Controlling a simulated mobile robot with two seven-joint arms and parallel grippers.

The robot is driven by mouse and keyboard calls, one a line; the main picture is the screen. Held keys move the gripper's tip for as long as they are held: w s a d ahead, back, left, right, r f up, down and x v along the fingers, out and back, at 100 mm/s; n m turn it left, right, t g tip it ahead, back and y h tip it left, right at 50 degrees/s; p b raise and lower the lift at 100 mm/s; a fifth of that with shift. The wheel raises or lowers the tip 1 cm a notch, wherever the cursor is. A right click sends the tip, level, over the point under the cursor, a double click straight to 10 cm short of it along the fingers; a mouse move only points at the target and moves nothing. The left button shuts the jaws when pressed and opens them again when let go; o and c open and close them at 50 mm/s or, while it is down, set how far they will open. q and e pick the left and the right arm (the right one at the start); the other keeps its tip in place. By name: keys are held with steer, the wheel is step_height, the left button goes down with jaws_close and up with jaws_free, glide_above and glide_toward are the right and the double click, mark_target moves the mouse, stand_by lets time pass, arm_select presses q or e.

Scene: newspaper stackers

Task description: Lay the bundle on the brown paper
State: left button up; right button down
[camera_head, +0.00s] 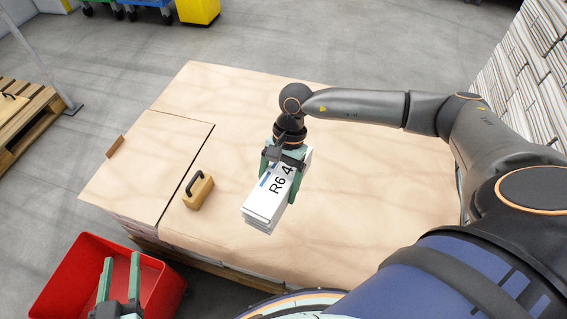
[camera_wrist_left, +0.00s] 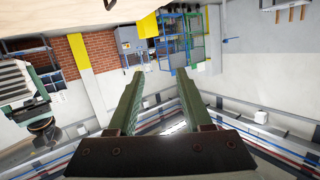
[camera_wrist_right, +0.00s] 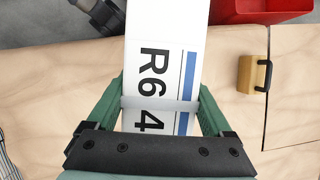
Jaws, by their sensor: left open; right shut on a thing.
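The bundle (camera_head: 262,213) is a white stack with a blue stripe and the label "R6 4". My right gripper (camera_head: 283,178) is shut on it, with one finger on each long side. The bundle also fills the middle of the right wrist view (camera_wrist_right: 163,55), with a pale band across it. It is over the brown paper (camera_head: 350,215), which covers a broad low stack; whether it touches the paper I cannot tell. My left gripper (camera_head: 120,278) is open and empty over the red bin's area; it also shows in the left wrist view (camera_wrist_left: 162,100).
A tan block with a black handle (camera_head: 198,190) sits on the paper left of the bundle, near a dark seam. A small brown block (camera_head: 115,146) lies at the left edge. A red bin (camera_head: 90,245) stands at front left. Newspaper stacks (camera_head: 520,75) rise at right.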

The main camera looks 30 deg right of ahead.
arm_select(q)
step_height(320, 180, up, 9)
steer(key=s+d+m+t+h+b, duration=0.1)
steer(key=m+t+h+b, duration=0.3)
steer(key=b, duration=0.9)
steer(key=d+t+h, duration=0.1)
steer(key=t, duration=0.1)
steer(key=shift+t, duration=0.3)
arm_select(e)
steer(key=w+f+m+t+h, duration=0.1)
steer(key=w+f+m+t, duration=0.4)
steer(key=f+m, duration=0.6)
steer(key=w+m, duration=0.1)
steer(key=m, duration=0.3)
steer(key=shift+w+d+m+t, duration=0.3)
steer(key=shift+d+m+t, duration=0.05)
steer(key=shift+m+t, duration=0.05)
arm_select(q)
steer(key=shift+s+d, duration=0.1)
steer(key=shift+d, duration=0.05)
